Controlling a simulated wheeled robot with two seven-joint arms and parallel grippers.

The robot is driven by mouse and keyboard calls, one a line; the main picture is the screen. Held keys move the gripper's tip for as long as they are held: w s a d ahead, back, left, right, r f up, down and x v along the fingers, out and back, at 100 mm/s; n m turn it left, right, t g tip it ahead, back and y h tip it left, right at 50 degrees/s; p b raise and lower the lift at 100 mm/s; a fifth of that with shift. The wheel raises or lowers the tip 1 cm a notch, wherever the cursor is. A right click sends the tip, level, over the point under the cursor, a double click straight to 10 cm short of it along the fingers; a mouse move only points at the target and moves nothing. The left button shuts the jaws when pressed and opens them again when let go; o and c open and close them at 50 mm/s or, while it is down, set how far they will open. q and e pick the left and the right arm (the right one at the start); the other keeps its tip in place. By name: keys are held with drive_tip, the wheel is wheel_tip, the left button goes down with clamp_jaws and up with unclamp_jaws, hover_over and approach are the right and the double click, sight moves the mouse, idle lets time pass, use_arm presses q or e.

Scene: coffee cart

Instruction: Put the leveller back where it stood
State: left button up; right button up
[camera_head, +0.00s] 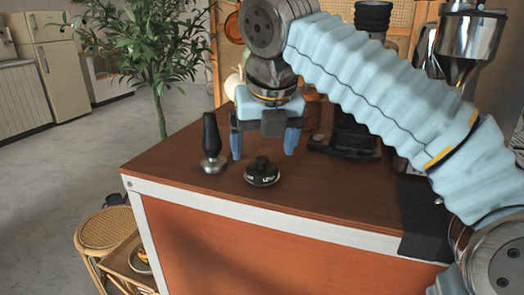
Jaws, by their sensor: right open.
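The leveller (262,173) is a squat black disc with a knob on top and pale lettering on its side. It stands upright on the brown cart top, near the front edge. My right gripper (264,146) is open, pointing down with its two blue fingers spread. It is above and behind the leveller in the picture, and nothing shows between the fingers. Whether the fingertips touch the cart top, I cannot tell. My left gripper is out of view.
A tamper (212,145) with a black handle stands left of the leveller. A dark machine (352,138) and a grinder (465,45) stand behind my right arm. A black mat (428,215) hangs over the right front edge. The front middle of the cart top (325,195) is clear.

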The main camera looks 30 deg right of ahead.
drive_tip(key=p+v, duration=0.2)
drive_tip(key=v, duration=0.6)
